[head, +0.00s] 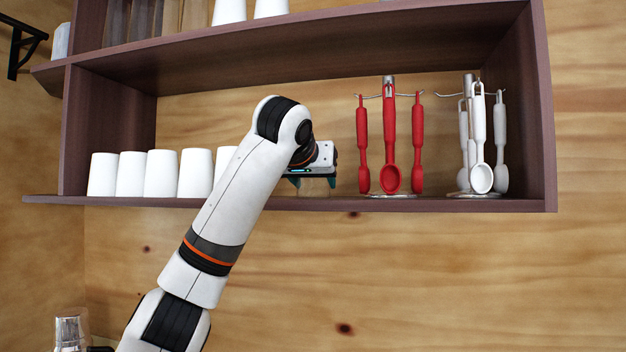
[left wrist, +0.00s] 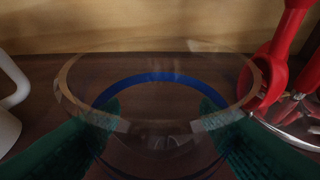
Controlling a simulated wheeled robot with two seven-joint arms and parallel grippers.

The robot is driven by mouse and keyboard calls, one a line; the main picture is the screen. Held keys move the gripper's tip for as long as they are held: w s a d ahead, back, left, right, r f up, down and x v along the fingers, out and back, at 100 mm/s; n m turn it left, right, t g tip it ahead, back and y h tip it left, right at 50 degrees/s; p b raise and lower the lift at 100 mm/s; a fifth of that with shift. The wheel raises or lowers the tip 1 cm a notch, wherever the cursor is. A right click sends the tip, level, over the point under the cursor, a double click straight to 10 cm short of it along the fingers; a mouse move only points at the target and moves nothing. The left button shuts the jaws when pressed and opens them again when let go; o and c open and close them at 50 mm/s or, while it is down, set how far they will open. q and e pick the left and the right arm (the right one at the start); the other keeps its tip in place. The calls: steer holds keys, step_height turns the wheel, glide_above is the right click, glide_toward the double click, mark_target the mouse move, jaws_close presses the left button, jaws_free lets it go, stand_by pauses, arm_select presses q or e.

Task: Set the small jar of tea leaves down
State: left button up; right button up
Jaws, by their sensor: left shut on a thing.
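My left gripper (head: 312,182) reaches over the lower shelf, just left of the red utensil stand. It is shut on a clear, see-through jar (left wrist: 68,80). In the left wrist view the teal fingers (left wrist: 158,128) sit on either side of the jar. The jar looks upright, with a pale rim band and a blue ring lower down. No tea leaves can be made out inside. The jar is at shelf level, but I cannot tell whether its base touches the wood. In the head view the jar is faint and mostly hidden by the gripper. My right gripper is out of view.
The lower shelf (head: 350,204) holds several white cups (head: 161,174) on the left. A red utensil stand (head: 390,150) is close on the right, with a white utensil stand (head: 480,150) beyond it. An upper shelf (head: 300,45) hangs above.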

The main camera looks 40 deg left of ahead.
arm_select(q)
steer(key=o, duration=1.1)
steer(key=shift+w+f, duration=0.15)
steer(key=shift+c, duration=0.2)
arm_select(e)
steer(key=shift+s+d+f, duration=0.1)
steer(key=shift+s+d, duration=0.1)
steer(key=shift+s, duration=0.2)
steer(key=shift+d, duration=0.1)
arm_select(q)
steer(key=shift+r, duration=0.25)
steer(key=shift+s+d, duration=0.15)
steer(key=shift+s, duration=0.15)
steer(key=b+v, duration=0.5)
steer(key=v, duration=0.6)
steer(key=shift+s, duration=0.2)
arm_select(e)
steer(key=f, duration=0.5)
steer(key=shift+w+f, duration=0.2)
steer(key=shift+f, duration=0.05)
arm_select(q)
steer(key=shift+r, duration=0.1)
